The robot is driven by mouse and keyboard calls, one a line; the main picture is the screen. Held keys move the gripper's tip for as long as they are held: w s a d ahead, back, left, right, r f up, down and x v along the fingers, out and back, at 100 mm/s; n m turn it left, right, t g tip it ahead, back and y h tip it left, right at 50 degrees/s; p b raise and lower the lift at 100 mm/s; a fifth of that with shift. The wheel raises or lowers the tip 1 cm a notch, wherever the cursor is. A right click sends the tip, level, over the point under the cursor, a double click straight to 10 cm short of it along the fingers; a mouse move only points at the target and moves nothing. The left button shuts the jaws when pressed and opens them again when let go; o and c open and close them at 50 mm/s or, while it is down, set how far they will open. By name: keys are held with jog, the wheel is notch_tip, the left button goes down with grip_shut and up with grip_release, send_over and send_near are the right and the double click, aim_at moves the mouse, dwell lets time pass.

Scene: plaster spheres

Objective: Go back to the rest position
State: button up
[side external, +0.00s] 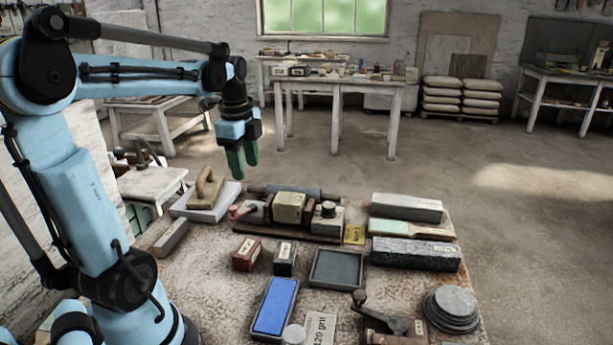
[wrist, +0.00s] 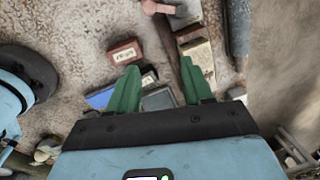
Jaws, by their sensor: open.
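My gripper (side external: 242,163) hangs above the back left part of the worktable (side external: 205,262), with its green fingers pointing down. It is empty and clear of everything on the table. In the wrist view my gripper (wrist: 160,88) shows its two green fingers apart with nothing between them. Small blocks and a dark tray lie below the fingers there. No plaster sphere can be made out in either view.
The table holds a trowel-like float (side external: 207,188), a red-brown box (side external: 247,254), a dark tray (side external: 336,268), a blue stone (side external: 275,306), a long dark stone (side external: 415,254) and stacked grey discs (side external: 451,309). The air around my gripper is free.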

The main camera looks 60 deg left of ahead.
jog(key=d+f+n+t, duration=0.1)
jog(key=d+n+t, duration=0.1)
jog(key=d, duration=0.5)
jog(key=w+d+f+n+t, duration=0.1)
jog(key=d+f+n+t, duration=0.1)
jog(key=d+n, duration=0.3)
jog(key=d+f+n+t, duration=0.1)
jog(key=d+n, duration=0.3)
jog(key=d, duration=0.5)
jog(key=shift+w+d+f+t+h, duration=0.15)
jog(key=shift+d+f+t+h, duration=0.1)
jog(key=shift+t+h, duration=0.25)
